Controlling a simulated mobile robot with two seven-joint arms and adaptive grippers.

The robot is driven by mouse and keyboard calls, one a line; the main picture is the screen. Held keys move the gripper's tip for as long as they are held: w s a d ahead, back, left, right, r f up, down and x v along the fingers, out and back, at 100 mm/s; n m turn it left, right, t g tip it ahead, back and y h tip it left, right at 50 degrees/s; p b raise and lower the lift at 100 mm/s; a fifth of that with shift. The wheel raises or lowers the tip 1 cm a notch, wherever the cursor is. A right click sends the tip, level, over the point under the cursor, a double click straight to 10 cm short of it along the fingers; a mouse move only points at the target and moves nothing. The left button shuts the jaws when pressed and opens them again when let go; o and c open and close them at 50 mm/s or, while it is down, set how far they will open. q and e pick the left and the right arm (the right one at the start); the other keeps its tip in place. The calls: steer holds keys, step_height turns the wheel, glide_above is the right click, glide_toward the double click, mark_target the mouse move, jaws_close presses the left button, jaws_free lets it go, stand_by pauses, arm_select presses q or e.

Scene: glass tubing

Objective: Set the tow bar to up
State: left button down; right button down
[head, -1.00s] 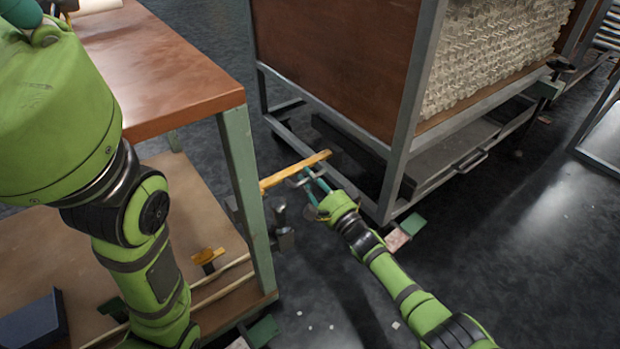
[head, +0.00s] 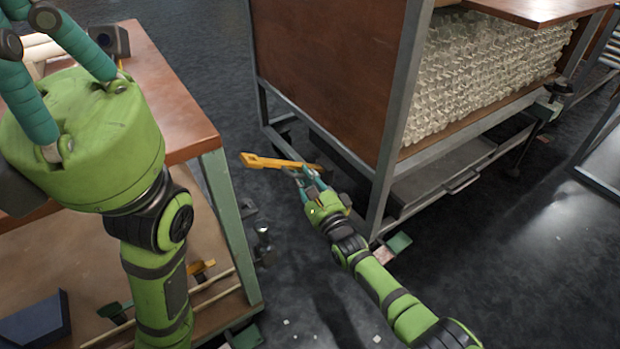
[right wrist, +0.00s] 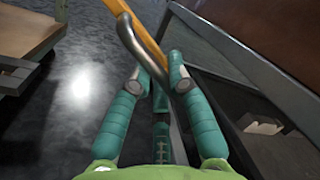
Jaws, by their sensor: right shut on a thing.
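The tow bar (head: 275,162) is a yellow-orange bar low at the near corner of the grey-framed cart (head: 397,130). Its free end points left, clear of the floor and raised a little above its cart end in the head view. My right gripper (head: 306,177) is shut on the bar's bent grey metal handle; the fingers hide part of it. In the right wrist view the handle (right wrist: 138,52) runs between the two teal fingers, with the yellow bar (right wrist: 133,22) beyond. My left gripper (head: 45,70) is above the workbench, fingers apart, tips partly cut off.
A workbench (head: 150,80) with a brown top and green legs stands left of the bar, with a lower shelf holding a dark blue box (head: 36,318). The cart carries stacked glass pieces (head: 490,70).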

steer(key=r+m, duration=0.1)
steer(key=w+d+r+m+h+p, duration=0.1)
steer(key=m, duration=0.1)
steer(key=d+r+m, duration=0.1)
steer(key=m, duration=0.1)
steer(key=shift+w+d+r, duration=0.25)
steer(key=shift+w+r, duration=0.15)
steer(key=shift+w+d+r+m+h+b, duration=0.15)
steer(key=shift+w+d+r+m, duration=0.3)
steer(key=shift+m, duration=0.4)
steer(key=shift+w+d+r+m+h+b, duration=0.1)
steer(key=shift+w+d+m+h, duration=0.15)
steer(key=shift+d+m, duration=0.45)
steer(key=shift+w+d+r+m+h+b, duration=0.1)
steer(key=shift+w+d+r+m, duration=0.25)
steer(key=shift+m, duration=0.6)
steer(key=shift+d, duration=0.1)
steer(key=c, duration=1.2)
jaws_free()
steer(key=shift+f, duration=0.1)
steer(key=shift+o, duration=0.2)
steer(key=r+v, duration=0.1)
steer(key=v, duration=1.1)
steer(key=shift+f, duration=0.35)
